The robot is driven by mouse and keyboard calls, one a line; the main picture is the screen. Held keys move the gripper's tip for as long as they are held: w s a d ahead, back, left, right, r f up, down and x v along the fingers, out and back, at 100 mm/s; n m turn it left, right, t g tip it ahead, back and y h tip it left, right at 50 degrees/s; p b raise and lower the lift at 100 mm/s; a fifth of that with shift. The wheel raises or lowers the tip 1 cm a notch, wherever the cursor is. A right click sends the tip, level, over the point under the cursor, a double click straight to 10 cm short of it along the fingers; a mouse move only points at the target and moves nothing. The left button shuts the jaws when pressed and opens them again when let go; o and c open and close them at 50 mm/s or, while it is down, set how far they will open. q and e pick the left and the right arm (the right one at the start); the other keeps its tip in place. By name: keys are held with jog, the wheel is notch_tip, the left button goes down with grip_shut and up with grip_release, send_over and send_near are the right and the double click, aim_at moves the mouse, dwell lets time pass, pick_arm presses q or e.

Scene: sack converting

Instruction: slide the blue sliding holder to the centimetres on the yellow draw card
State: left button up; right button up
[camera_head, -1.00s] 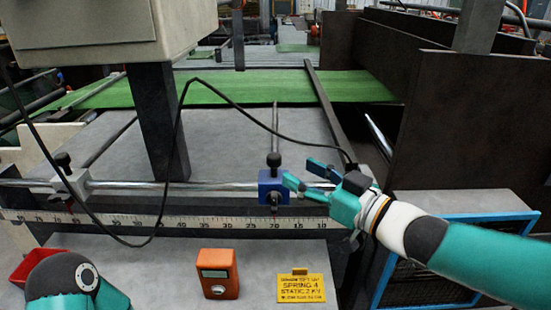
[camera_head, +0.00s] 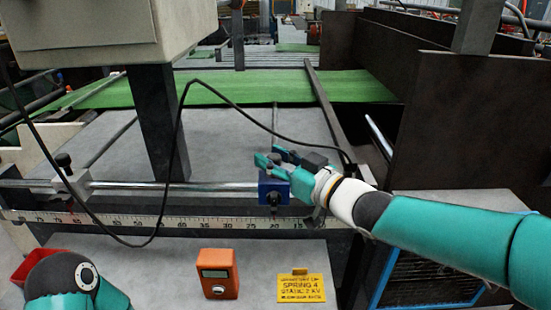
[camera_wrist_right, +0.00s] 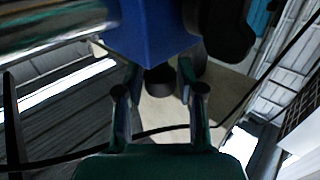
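The blue sliding holder (camera_head: 273,187) sits on the horizontal steel rail (camera_head: 220,187), just above the scale mark that looks like 20. My right gripper (camera_head: 273,157) is at the holder's upper right, its fingers spread and reaching past its top. In the right wrist view the blue holder (camera_wrist_right: 155,30) fills the top, and the open fingers (camera_wrist_right: 160,92) stand either side of a dark round knob (camera_wrist_right: 160,78). I cannot tell whether they touch it. The yellow draw card (camera_head: 300,288) reads SPRING 4, STATIC 2 KV; its top line is unreadable. My left gripper is not in view.
A white ruler scale (camera_head: 190,221) runs below the rail. Another clamp (camera_head: 70,180) sits on the rail at left. An orange meter (camera_head: 217,273) stands on the grey ledge, with a red bin (camera_head: 32,262) at far left. A black cable (camera_head: 177,130) hangs across the rail.

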grip_shut()
jog(key=a+b, duration=0.4)
jog(key=a, duration=0.5)
jog(key=shift+f, duration=0.1)
jog(key=shift+a, duration=0.5)
jog(key=o, duration=0.5)
grip_release()
jog(key=shift+s+d, duration=0.1)
jog(key=shift+d, duration=0.05)
